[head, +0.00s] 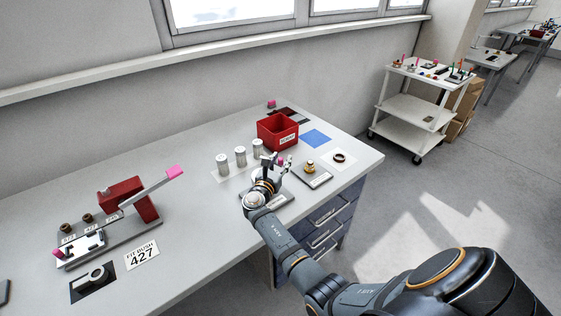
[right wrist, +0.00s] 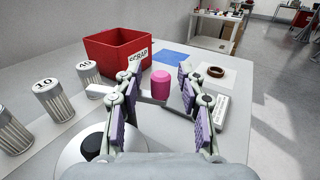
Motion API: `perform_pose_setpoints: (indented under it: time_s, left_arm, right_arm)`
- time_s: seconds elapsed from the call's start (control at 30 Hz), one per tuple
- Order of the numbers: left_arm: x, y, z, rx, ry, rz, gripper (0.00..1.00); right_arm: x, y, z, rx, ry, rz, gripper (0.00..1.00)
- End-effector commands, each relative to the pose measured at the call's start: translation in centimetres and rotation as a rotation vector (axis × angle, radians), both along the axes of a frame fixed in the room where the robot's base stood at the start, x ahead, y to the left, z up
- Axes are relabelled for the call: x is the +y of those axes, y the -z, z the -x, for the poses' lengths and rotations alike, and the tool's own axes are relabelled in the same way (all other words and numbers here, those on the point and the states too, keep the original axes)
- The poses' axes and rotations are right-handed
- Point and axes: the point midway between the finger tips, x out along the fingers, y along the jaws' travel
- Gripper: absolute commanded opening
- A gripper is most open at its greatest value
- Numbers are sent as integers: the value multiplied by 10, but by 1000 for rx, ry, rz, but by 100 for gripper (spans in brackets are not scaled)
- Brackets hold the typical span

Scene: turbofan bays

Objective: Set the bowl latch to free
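The bowl latch appears to be the grey bar with a pink knob (right wrist: 160,84) in the right wrist view; the knob also shows in the head view (head: 281,161). My right gripper (right wrist: 158,88) is open, with one purple-padded finger on each side of the knob and visible gaps to both. In the head view my right gripper (head: 276,162) hides much of the latch and the unit under it. A white round part with a black centre (right wrist: 92,146) shows low in the right wrist view, partly hidden by a finger. My left gripper is not in view.
A red scrap bin (head: 264,132) stands behind my right gripper. Several silver filter cans (head: 240,157) stand to its left. A blue mat (head: 315,138), a brown ring (head: 339,157) and a brass-topped plate (head: 318,178) lie to its right. A red press (head: 147,205) stands far left.

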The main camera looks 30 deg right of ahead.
Motion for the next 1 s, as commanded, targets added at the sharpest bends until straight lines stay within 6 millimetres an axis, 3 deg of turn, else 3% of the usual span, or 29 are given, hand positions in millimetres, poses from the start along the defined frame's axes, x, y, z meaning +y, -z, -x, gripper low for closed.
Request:
perform_pose_setpoints:
  time_s: [0.27,0.67,1.0]
  left_arm:
    - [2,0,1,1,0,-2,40]
    - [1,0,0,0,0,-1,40]
    - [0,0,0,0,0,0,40]
  right_arm:
    - [4,1,3,1,-1,-1,40]
    - [57,1,41,2,-1,-2,40]
    - [61,0,44,-1,0,1,40]
